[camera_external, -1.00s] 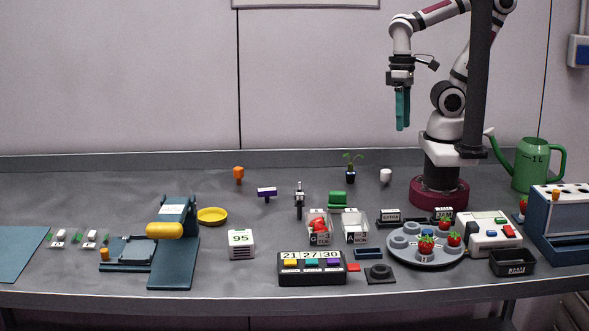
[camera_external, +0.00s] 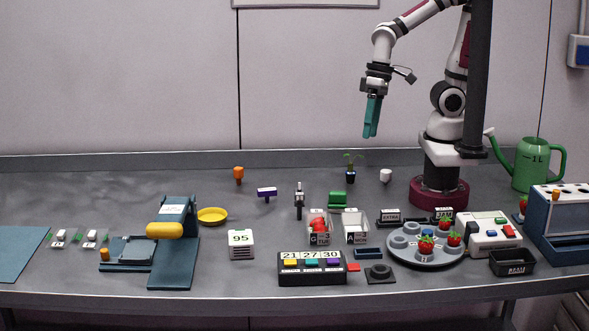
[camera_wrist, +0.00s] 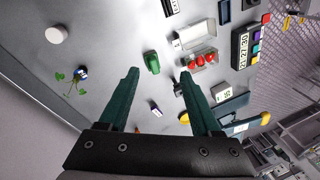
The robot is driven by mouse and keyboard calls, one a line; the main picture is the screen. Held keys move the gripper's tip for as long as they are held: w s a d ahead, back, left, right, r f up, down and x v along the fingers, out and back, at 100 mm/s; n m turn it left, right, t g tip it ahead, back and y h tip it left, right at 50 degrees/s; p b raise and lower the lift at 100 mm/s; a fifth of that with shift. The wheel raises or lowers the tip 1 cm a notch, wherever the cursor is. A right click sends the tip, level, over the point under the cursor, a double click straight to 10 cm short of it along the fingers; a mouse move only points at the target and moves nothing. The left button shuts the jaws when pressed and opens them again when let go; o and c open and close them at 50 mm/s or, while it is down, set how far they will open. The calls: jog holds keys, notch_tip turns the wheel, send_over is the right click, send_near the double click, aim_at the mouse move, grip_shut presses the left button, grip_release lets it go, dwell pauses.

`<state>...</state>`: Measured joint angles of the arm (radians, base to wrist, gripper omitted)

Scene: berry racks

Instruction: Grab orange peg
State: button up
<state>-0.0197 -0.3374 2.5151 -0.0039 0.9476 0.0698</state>
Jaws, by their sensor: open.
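An orange peg-like piece (camera_external: 238,174) stands at the back left of the table in the external view. In the wrist view a small orange bit (camera_wrist: 138,129) shows just past the gripper's base, mostly hidden. Two smaller orange pieces also show in the external view: one on the teal device (camera_external: 104,254) at left, one on the blue rack (camera_external: 556,195) at right. My gripper (camera_external: 370,136), with teal fingers, hangs high above the back of the table, well right of the standing orange piece. In the wrist view its fingers (camera_wrist: 160,73) are apart with nothing held between them.
A purple block (camera_external: 266,192), a yellow dish (camera_external: 212,216) and a dark upright stand (camera_external: 299,202) are near the standing orange piece. The back left table is clear.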

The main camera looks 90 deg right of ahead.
jog(key=w+f+m+t+h, duration=0.1)
jog(key=w+f+t, duration=0.15)
jog(key=w, duration=0.45)
jog(key=w+f+t, duration=0.2)
jog(key=w+f, duration=0.1)
jog(key=w, duration=0.5)
jog(key=m+t+h, duration=0.1)
jog(key=t+h, duration=0.4)
jog(key=h, duration=0.3)
send_near(239, 176)
notch_tip(239, 176, up, 3)
jog(key=s+a, duration=0.1)
jog(key=s, duration=0.1)
jog(key=shift+d+f, duration=0.1)
jog(key=shift+f, duration=0.2)
jog(key=shift+w+d+f+n, duration=0.15)
jog(key=shift+w+d+n, duration=0.05)
jog(key=shift+d+n, duration=0.1)
jog(key=shift+h, duration=0.3)
jog(key=x, duration=1.5)
jog(key=shift+d, duration=0.1)
grip_shut()
